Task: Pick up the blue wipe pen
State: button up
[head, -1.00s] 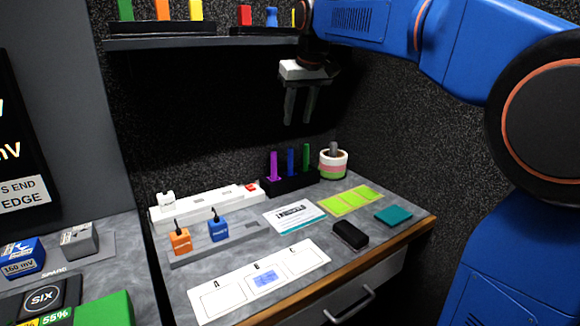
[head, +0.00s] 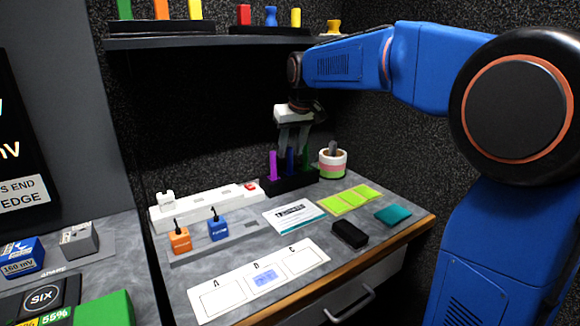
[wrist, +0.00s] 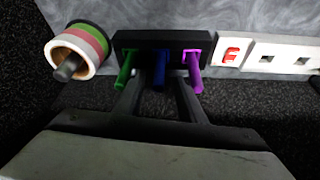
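The blue wipe pen (head: 290,160) stands upright in the middle slot of a black holder (head: 292,184), with a purple pen (head: 273,166) to its left and a green pen (head: 305,157) to its right. My gripper (head: 293,150) points down over the holder, its fingers at the height of the pen tops. In the wrist view the blue pen (wrist: 158,82) shows between the two open fingertips (wrist: 158,76), with a gap on each side. The green pen (wrist: 124,72) and purple pen (wrist: 195,75) are just outside the fingers. The gripper holds nothing.
A roll of coloured tape (head: 333,165) stands right of the holder. A white power strip (head: 205,206) lies to its left. A card (head: 295,216), green notes (head: 350,200) and a black block (head: 350,234) lie in front. A shelf (head: 205,41) hangs above.

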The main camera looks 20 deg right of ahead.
jog(key=shift+x, duration=1.95)
jog(key=shift+s+d, duration=0.1)
jog(key=shift+s, duration=0.05)
grip_shut()
jog(key=shift+r, duration=0.8)
jog(key=shift+s+d+f+t+y, duration=0.1)
jog(key=shift+s+d+t+y, duration=0.2)
jog(key=shift+d+t+y, duration=0.25)
jog(key=shift+s+d+f+t+y, duration=0.15)
jog(key=shift+s+d+t+y, duration=0.2)
jog(key=shift+y, duration=0.4)
notch_tip(320, 180, up, 6)
jog(key=s+d, duration=0.1)
jog(key=s+d+r+g+h, duration=0.1)
jog(key=s+d+h, duration=0.1)
jog(key=s+d, duration=1.1)
jog(key=shift+d+r+g+h, duration=0.3)
jog(key=shift+d+r+g, duration=0.1)
jog(key=shift+d, duration=1.45)
